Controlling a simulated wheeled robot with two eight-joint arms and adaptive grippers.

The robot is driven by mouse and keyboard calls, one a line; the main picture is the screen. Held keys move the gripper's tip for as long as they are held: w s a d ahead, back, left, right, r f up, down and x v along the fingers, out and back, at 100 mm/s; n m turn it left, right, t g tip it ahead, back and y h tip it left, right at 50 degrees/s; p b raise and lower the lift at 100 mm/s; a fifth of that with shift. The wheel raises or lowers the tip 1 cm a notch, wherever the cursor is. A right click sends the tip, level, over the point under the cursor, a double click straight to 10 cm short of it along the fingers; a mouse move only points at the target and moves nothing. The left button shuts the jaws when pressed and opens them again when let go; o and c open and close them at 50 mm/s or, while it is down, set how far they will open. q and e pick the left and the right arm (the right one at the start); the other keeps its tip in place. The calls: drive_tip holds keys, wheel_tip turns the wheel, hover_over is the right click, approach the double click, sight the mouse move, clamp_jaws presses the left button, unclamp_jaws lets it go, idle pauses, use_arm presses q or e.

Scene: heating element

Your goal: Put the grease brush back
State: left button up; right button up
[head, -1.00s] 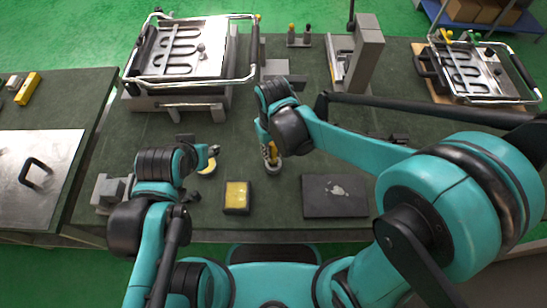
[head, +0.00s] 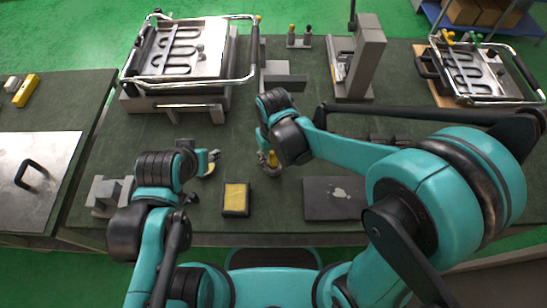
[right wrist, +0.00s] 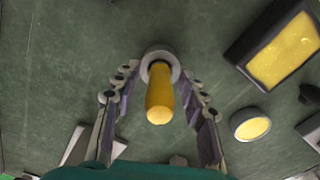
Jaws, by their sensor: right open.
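The grease brush, seen as a yellow handle (right wrist: 160,95), stands upright in a round grey cup (right wrist: 160,55) in the right wrist view. Its lower end is hidden inside the cup. The yellow handle also shows in the head view (head: 273,158), partly covered by my right gripper (head: 268,150). In the right wrist view my right gripper (right wrist: 160,105) is open, with one finger on each side of the handle and gaps between. My left gripper (head: 210,160) is beside a small round yellow-topped dish (right wrist: 250,124); whether its fingers are closed is unclear.
A dark block with a yellow pad (head: 236,198) and a dark plate with a pale mark (head: 335,198) lie near the front edge. A frame with heating-element grooves (head: 183,55) stands at the back left. A grey press-like stand (head: 355,60) is at the back.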

wheel_tip(320, 180, up, 12)
drive_tip(key=p, duration=0.5)
drive_tip(key=shift+r, duration=0.2)
drive_tip(key=s+d+r+m+t, duration=0.2)
drive_tip(key=d+t, duration=0.1)
drive_tip(key=d, duration=0.6)
drive_tip(key=s+d+r+m+t, duration=0.2)
drive_tip(key=s+d+t, duration=0.1)
drive_tip(key=d, duration=0.5)
drive_tip(key=shift+d+m+t, duration=0.3)
drive_tip(key=shift+d+t, duration=0.1)
drive_tip(key=shift+t, duration=0.2)
